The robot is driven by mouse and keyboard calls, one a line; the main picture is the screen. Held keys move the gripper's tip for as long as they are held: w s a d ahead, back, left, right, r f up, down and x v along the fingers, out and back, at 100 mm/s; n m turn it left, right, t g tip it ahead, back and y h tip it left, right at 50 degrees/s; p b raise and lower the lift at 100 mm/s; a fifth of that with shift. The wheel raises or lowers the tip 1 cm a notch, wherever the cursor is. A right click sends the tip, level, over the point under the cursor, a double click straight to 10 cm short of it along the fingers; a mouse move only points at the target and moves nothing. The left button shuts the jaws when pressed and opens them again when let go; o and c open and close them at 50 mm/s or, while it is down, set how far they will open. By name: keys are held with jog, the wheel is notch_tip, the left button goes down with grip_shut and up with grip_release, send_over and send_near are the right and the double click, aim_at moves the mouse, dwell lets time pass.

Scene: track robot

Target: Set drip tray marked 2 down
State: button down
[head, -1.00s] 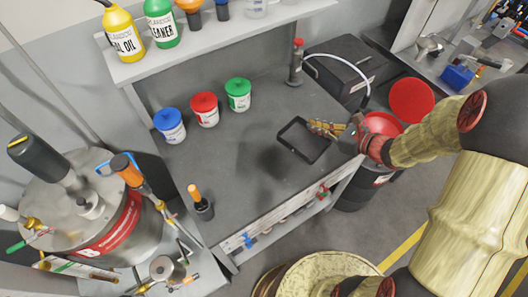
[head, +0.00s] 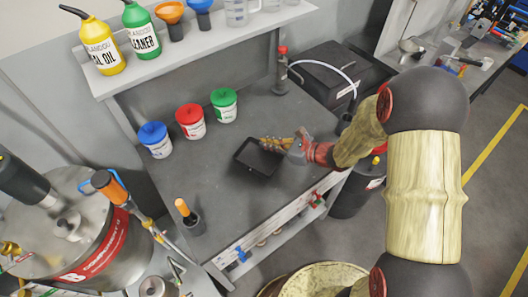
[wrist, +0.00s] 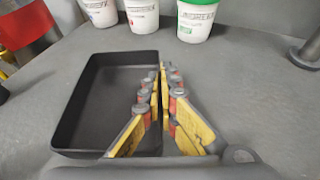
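The drip tray (head: 240,158) is a shallow black rectangular tray, low over the grey bench top; I cannot tell whether it touches the surface. It also shows in the wrist view (wrist: 95,140), level and empty. No number 2 is visible on it. My gripper (head: 280,144) reaches in from the right. In the wrist view its yellow fingers (wrist: 162,75) are close together on the tray's right wall, one inside and one outside.
The workbench (head: 225,210) has clear room around the tray. An orange-handled tool in a holder (head: 187,214) is at front left. A black box (head: 320,75) is at back right.

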aim_at(269, 151)
jog(key=shift+w+a+f, duration=0.15)
jog(key=shift+a+f, duration=0.1)
jog(key=shift+f, duration=0.15)
jog(key=f, duration=0.1)
jog(key=f+b, duration=0.1)
jog(key=f, duration=0.1)
jog(key=shift+w+a+f+b, duration=0.2)
jog(key=shift+a+f+b, duration=0.05)
jog(key=shift+f+b, duration=0.1)
jog(key=shift+r, duration=0.1)
jog(key=c, duration=2.6)
grip_release()
jog(key=o, duration=0.5)
jog(key=shift+o, duration=0.3)
